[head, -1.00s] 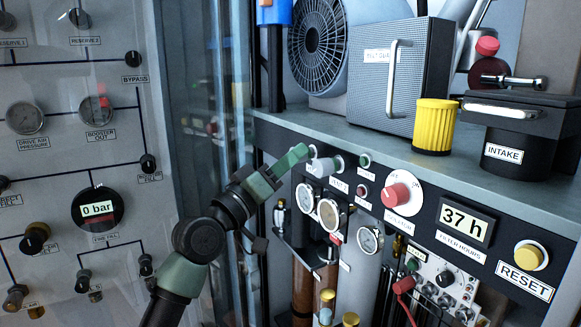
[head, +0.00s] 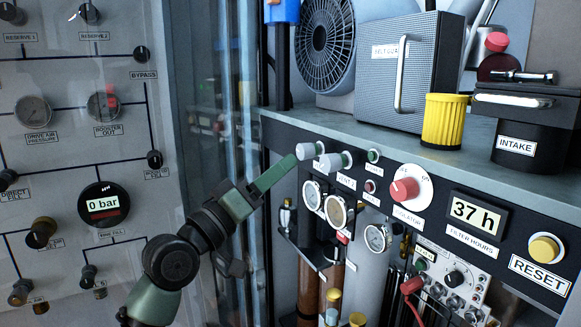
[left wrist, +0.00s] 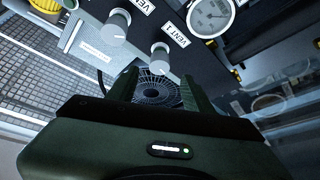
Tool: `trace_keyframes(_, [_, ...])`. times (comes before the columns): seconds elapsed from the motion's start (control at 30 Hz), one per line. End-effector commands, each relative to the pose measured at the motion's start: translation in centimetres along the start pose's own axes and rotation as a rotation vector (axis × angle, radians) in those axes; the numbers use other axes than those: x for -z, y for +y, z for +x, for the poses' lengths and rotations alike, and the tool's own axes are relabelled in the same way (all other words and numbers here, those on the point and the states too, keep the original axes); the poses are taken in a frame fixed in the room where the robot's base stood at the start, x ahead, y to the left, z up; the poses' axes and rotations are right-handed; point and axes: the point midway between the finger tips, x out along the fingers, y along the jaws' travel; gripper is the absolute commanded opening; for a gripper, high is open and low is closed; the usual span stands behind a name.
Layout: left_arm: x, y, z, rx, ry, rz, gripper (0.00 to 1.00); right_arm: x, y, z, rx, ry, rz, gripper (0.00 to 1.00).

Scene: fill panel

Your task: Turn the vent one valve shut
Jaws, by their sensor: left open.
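The vent one valve is a grey knob with a pale face (head: 308,150) at the left end of the dark front strip. In the left wrist view the knob (left wrist: 160,58) is beside its VENT 1 label (left wrist: 176,34). A similar knob, vent two (head: 335,161), is just right of it. My left gripper (head: 290,162) points at the vent one knob from the lower left, its green fingers apart and empty. In the left wrist view the fingertips (left wrist: 160,78) are short of the knob, which lies roughly in line with the gap. My right gripper is not in view.
Gauges (head: 337,211) hang below the knobs. A red selector (head: 404,190), an hours display (head: 472,212) and a yellow RESET button (head: 545,249) are to the right. A yellow filter (head: 443,121) stands on the shelf above. A glossy clear panel is left of my arm.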

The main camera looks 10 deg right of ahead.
Motion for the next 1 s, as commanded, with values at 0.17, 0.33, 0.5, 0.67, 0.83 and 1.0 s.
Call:
trace_keyframes(0.17, [0.0, 0.0, -1.6, 0.000, 0.000, 0.000, 0.51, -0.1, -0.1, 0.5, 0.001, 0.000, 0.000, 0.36])
trace_keyframes(0.33, [0.0, 0.0, -1.7, 0.000, 0.000, -0.001, 0.51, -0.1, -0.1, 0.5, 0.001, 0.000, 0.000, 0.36])
trace_keyframes(0.5, [-0.1, -0.1, -1.7, 0.003, -0.002, 0.000, 0.51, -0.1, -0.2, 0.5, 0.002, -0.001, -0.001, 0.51])
trace_keyframes(0.67, [-3.7, -3.0, -3.9, 0.084, -0.061, 0.028, 0.51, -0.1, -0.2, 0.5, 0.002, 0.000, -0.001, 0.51])
trace_keyframes(0.83, [-12.7, -9.6, -11.4, 0.311, -0.241, 0.102, 0.51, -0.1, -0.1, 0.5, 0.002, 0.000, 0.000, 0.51])
trace_keyframes(1.0, [-21.9, -15.1, -22.4, 0.577, -0.483, 0.164, 0.51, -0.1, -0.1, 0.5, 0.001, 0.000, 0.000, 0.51])
